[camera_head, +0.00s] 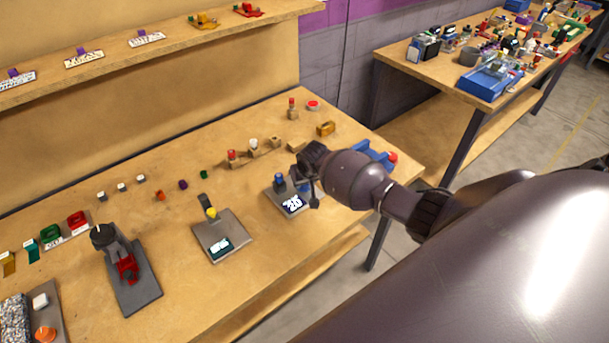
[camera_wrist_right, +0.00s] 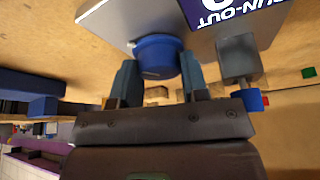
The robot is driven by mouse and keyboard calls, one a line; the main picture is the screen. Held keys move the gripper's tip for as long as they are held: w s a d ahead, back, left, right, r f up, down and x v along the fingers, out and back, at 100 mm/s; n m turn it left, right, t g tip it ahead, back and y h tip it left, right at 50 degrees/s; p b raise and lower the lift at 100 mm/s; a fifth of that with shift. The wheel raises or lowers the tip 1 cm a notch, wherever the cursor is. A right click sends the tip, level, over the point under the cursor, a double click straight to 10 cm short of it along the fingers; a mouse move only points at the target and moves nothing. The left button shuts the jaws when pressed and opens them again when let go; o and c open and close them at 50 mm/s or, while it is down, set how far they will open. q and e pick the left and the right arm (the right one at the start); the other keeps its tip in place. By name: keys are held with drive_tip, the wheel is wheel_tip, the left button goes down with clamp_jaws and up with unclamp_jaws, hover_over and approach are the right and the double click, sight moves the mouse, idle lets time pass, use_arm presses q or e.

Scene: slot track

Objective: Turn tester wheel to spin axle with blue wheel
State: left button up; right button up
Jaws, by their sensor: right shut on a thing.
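The run-out tester is a small grey plate (camera_head: 277,205) with a dark screen (camera_head: 292,203), near the front right of the workbench. In the right wrist view its plate (camera_wrist_right: 112,22) and its purple screen (camera_wrist_right: 235,8) show upside down. My right gripper (camera_head: 305,184) is at the tester from the right. In the wrist view my right gripper (camera_wrist_right: 160,82) is shut on a round blue wheel (camera_wrist_right: 157,57) at the plate's edge. A smaller blue piece (camera_wrist_right: 252,99) on a grey post stands beside the fingers; in the head view it (camera_head: 279,180) is left of my gripper. My left gripper is out of view.
Left of the tester are another grey plate with a yellow knob (camera_head: 211,213) and a dark stand with a red part (camera_head: 127,268). Small wooden blocks (camera_head: 254,150) stand behind. A blue-and-red object (camera_head: 372,153) lies near the right edge. A shelf (camera_head: 160,45) runs above.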

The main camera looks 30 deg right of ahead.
drive_tip(key=shift+s+a+f+m+g+h, duration=0.15)
drive_tip(key=shift+m+h, duration=0.1)
drive_tip(key=shift+m, duration=0.55)
drive_tip(key=shift+w+d+m+g+h, duration=0.15)
drive_tip(key=shift+m+h, duration=0.1)
drive_tip(key=shift+m, duration=0.55)
drive_tip(key=shift+s+a, duration=0.1)
drive_tip(key=o, duration=0.9)
drive_tip(key=shift+o, duration=0.2)
drive_tip(key=shift+r, duration=0.2)
drive_tip(key=shift+r, duration=0.15)
drive_tip(key=v, duration=1)
drive_tip(key=shift+s+r, duration=0.1)
